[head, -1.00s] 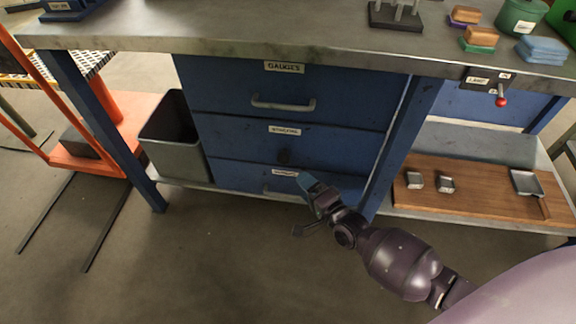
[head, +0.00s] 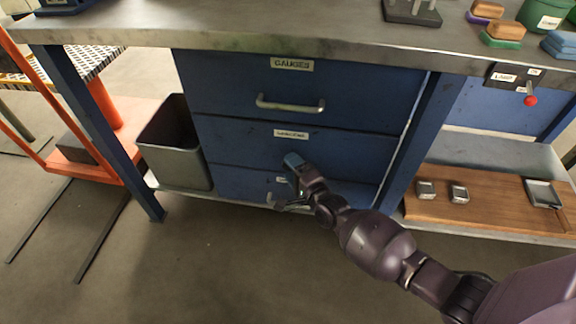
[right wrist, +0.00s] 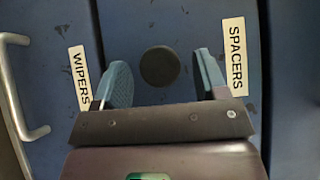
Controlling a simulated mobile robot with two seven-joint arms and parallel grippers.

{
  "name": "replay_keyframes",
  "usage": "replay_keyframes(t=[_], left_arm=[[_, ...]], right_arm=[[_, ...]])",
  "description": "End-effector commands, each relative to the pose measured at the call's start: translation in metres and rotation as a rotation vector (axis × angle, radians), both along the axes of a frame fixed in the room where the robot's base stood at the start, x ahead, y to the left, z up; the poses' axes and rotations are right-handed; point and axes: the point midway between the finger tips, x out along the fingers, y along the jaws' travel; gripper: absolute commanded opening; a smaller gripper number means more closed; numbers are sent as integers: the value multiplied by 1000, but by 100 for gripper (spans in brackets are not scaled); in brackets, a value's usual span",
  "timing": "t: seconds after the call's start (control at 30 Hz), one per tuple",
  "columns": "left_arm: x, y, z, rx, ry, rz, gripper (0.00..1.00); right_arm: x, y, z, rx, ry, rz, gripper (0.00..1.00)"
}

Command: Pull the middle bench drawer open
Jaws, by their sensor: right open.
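The middle bench drawer (head: 235,140) is a blue front, flush with the drawers above and below. In the right wrist view its front (right wrist: 140,25) carries a SPACERS label (right wrist: 235,57) and a round black knob (right wrist: 160,66). My right gripper (head: 292,163) is in front of this drawer and hides the knob in the head view. In the right wrist view the right gripper (right wrist: 164,78) is open, with the knob showing between its blue fingertips. I cannot tell whether the fingers touch it. My left gripper is not in view.
The GAUGES drawer (head: 225,85) above has a bar handle (head: 290,104). The WIPERS drawer (head: 235,183) below also has a bar handle (right wrist: 13,90). A grey bin (head: 180,160) stands left, a bench leg (head: 415,145) right. The floor in front is clear.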

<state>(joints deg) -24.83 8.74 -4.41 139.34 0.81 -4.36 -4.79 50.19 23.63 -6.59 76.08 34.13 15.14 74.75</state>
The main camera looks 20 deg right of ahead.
Motion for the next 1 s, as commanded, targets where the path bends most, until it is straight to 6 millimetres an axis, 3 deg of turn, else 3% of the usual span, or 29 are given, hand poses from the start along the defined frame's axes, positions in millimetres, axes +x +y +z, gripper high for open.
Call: replay_keyframes(t=[0.2,0.53,0.9,1.0], left_arm=[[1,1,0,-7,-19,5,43],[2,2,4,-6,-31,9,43],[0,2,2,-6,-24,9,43],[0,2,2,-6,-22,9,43]], right_arm=[[15,3,-1,1,2,0,66],[18,3,0,0,1,0,66],[18,3,0,0,1,0,11],[17,3,0,0,1,0,0]])
